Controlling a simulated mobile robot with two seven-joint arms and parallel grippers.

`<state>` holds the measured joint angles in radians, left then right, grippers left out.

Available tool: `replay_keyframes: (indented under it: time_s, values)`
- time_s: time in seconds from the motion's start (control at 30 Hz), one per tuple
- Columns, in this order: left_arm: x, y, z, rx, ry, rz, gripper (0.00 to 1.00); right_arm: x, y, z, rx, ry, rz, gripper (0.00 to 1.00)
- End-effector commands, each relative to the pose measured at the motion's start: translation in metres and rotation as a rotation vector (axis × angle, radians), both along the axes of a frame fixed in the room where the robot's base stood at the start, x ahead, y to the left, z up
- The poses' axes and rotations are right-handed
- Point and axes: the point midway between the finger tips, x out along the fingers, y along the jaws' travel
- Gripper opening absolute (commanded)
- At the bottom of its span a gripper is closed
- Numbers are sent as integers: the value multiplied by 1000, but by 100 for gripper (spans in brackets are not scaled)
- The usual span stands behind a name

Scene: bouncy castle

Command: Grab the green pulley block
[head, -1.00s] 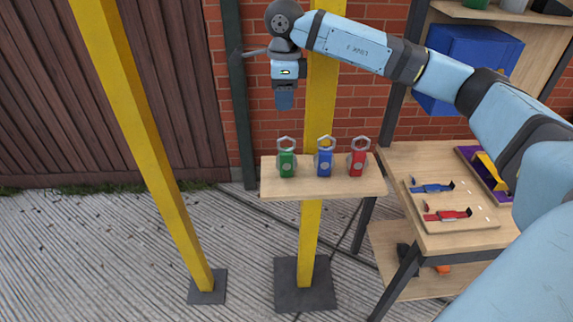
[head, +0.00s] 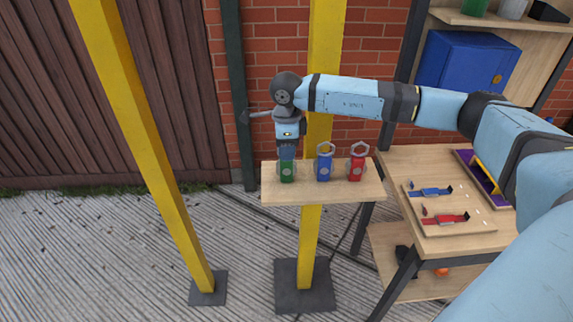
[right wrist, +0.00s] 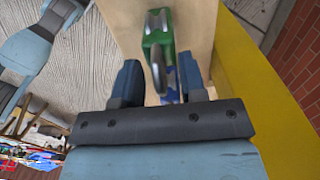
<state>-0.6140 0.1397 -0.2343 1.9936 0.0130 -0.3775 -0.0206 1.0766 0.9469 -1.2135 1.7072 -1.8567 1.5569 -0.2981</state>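The green pulley block (head: 286,173) stands at the left end of a small wooden shelf (head: 330,193) on a yellow post. My right gripper (head: 287,152) points down over it, and the fingers hide its top ring. In the right wrist view the green pulley block (right wrist: 158,40) shows ahead, with its ring end reaching toward the gap between the fingers. That view shows my right gripper (right wrist: 160,85) open, with the two fingers apart on either side of the ring. I cannot tell whether they touch it. My left gripper is not in view.
A blue pulley block (head: 324,165) and a red pulley block (head: 357,165) stand to the right on the same shelf. A workbench (head: 400,160) with a tool board is farther right. A second yellow post (head: 140,130) stands to the left.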

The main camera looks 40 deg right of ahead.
Motion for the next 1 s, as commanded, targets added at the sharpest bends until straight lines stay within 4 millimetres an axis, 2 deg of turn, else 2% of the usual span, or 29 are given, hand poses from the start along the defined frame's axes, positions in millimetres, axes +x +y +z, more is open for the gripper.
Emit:
replay_keyframes:
  time_s: [0.3, 0.47, 0.5, 1.0]
  values:
    - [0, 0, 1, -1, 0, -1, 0, 0, 0, -7, 1, -1, 0, 38]
    - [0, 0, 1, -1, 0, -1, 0, 0, 0, -7, 1, -1, 0, 1]
    - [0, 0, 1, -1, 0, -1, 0, 0, 0, -7, 1, -1, 1, 0]
    - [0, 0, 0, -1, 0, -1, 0, 1, 0, -1, 1, -2, 1, 0]
